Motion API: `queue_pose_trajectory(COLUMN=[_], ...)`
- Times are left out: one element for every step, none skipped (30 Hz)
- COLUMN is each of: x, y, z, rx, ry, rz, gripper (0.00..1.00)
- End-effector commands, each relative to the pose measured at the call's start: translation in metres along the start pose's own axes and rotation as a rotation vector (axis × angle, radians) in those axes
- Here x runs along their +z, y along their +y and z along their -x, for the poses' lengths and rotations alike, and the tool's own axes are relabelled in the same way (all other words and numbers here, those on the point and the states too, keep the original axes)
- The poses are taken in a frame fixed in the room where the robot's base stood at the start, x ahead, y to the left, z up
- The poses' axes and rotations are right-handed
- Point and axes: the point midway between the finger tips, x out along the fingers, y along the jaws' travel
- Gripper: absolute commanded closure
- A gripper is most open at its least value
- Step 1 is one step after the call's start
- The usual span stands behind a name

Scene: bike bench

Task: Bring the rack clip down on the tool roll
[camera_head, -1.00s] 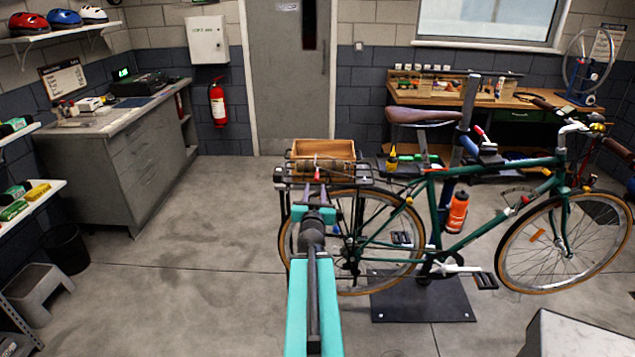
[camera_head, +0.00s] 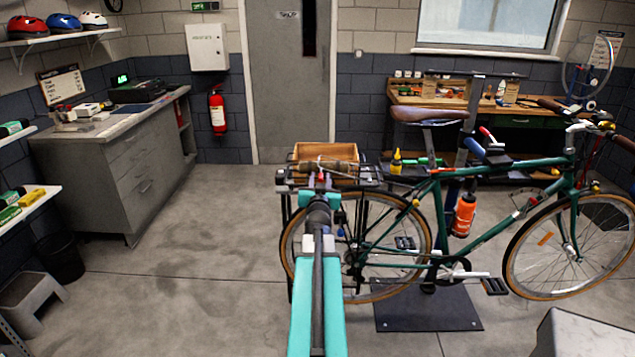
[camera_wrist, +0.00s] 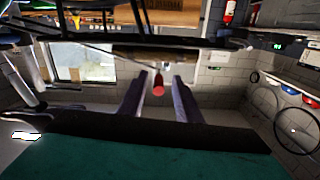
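The rack clip's red tip (camera_head: 321,177) shows at the near edge of the bike's black rear rack (camera_head: 372,182). The brown tool roll (camera_head: 345,166) lies on the rack behind it. My gripper (camera_head: 320,190) is at the near side of the rack, in line with the red tip. In the wrist view my gripper (camera_wrist: 158,79) has its two fingers apart. The red tip (camera_wrist: 158,88) appears in the gap between them, with no finger visibly touching it. My arm and gripper hide part of the clip and rack in the head view.
An open wooden box (camera_head: 325,151) sits on the rack behind the roll. The green bike (camera_head: 470,215) stands on a repair stand with a dark base plate (camera_head: 428,310). Floor (camera_head: 200,230) to the left is clear. A grey block (camera_head: 585,335) stands at the lower right.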

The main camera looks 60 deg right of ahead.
Motion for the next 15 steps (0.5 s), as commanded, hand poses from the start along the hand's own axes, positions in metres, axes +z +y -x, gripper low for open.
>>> queue_pose_trajectory(x=[0.0006, 0.0003, 0.0000, -0.0002, -0.0003, -0.0004, -0.0005, -0.0005, -0.0005, -0.0004, -0.0003, -0.0002, -0.0001, -0.0001, 0.0000], y=[0.0006, 0.0005, 0.0001, -0.0002, -0.0007, -0.0014, -0.0019, -0.0025, -0.0033, -0.0039, -0.0045, -0.0052, -0.0056, -0.0061, -0.0066], z=[-0.0019, -0.0023, -0.0027, -0.0028, -0.0028, -0.0028, -0.0027, -0.0026, -0.0024, -0.0023, -0.0022, -0.0020, -0.0019, -0.0019, -0.0018], rx=[0.000, 0.000, -0.001, -0.001, -0.002, -0.002, -0.003, -0.004, -0.005, -0.005, -0.006, -0.007, -0.007, -0.008, -0.008], ry=[0.001, 0.001, 0.001, 0.001, 0.000, 0.000, 0.000, 0.000, 0.000, 0.000, -0.001, -0.001, -0.001, -0.001, -0.001], rz=[0.000, -0.001, 0.000, 0.000, 0.000, 0.000, 0.000, 0.001, 0.001, 0.001, 0.001, 0.001, 0.001, 0.001, 0.001], gripper=[0.69, 0.69, 0.69, 0.69, 0.69, 0.69, 0.69, 0.69, 0.69, 0.69, 0.69, 0.69, 0.69, 0.74, 0.81])
